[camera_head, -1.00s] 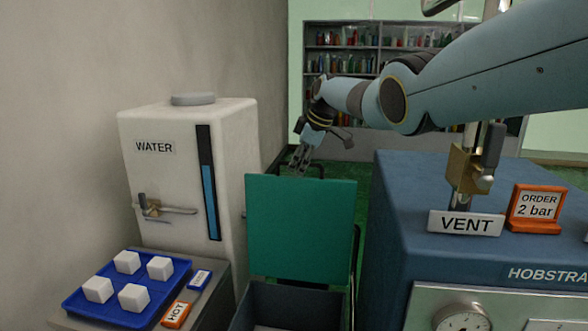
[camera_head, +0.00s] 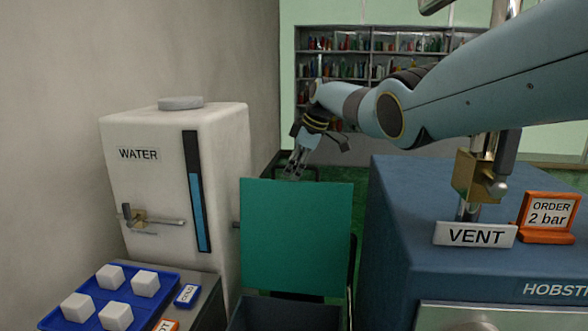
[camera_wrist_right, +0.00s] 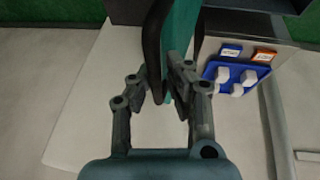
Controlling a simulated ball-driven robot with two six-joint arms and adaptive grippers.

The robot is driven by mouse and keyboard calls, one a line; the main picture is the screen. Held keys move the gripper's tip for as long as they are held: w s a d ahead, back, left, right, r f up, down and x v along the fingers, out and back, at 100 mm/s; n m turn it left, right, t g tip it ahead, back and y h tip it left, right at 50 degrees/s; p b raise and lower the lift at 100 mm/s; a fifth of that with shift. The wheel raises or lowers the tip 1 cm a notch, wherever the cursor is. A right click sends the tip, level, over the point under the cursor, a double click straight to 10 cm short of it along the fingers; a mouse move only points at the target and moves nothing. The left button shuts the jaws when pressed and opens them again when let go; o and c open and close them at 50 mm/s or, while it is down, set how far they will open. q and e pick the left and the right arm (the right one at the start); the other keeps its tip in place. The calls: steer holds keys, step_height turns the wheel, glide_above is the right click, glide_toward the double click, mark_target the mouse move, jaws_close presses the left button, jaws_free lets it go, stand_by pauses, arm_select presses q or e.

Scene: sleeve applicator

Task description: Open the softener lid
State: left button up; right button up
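The teal softener lid (camera_head: 297,235) stands raised and nearly upright over a dark open bin (camera_head: 285,312), low in the middle of the head view. My right gripper (camera_head: 294,172) is at the lid's top edge, pointing down. In the right wrist view, the lid (camera_wrist_right: 185,28) appears edge-on, with a dark curved bar (camera_wrist_right: 153,35) beside it. The fingers of my right gripper (camera_wrist_right: 162,92) are apart, one on each side of the lid's edge. Whether they touch it is unclear. My left gripper is out of view.
A white water tank (camera_head: 170,235) stands left of the bin. A blue tray (camera_head: 160,288) with white cubes lies in front of it. A blue machine (camera_head: 400,230) with a VENT sign (camera_head: 475,235) and an orange ORDER sign (camera_head: 548,215) stands close on the right. Shelves (camera_head: 345,40) stand behind.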

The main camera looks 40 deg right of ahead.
steer(key=o, duration=0.3)
steer(key=shift+r, duration=0.1)
step_height(320, 180, up, 10)
steer(key=shift+f, duration=0.1)
steer(key=shift+f, duration=0.15)
stand_by(0.6)
